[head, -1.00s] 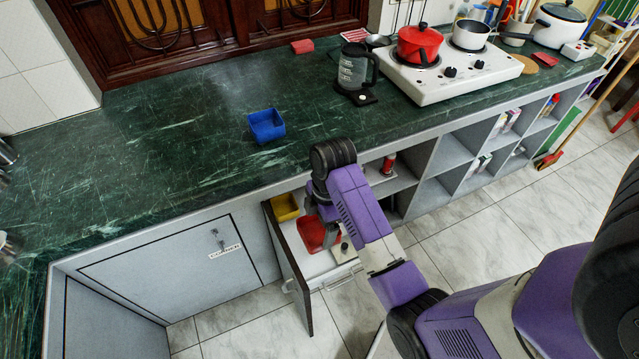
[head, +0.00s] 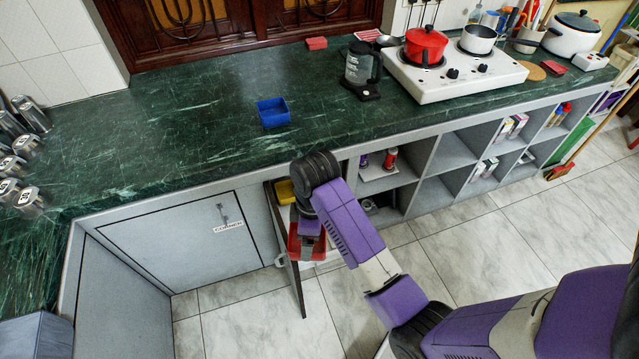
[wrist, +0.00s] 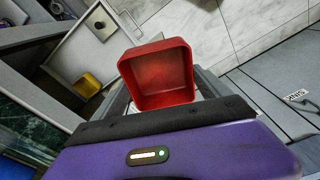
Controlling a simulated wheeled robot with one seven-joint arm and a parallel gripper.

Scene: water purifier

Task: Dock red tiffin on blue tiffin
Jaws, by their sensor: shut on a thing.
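The red tiffin (wrist: 160,78) is an open square box, seen from above in the wrist view, and it is empty. My gripper (wrist: 165,100) is shut on it. In the head view the red tiffin (head: 306,246) hangs below my wrist at the open drawer by the cabinet front, partly hidden by my arm. The blue tiffin (head: 273,113) is an open square box standing upright on the green counter, apart from the red one. My fingertips are hidden in the head view.
A yellow box (head: 284,191) sits in the open drawer; it also shows in the wrist view (wrist: 87,85). A kettle (head: 361,72) and a stove (head: 455,70) with a red pot stand to the right. The counter around the blue tiffin is clear.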

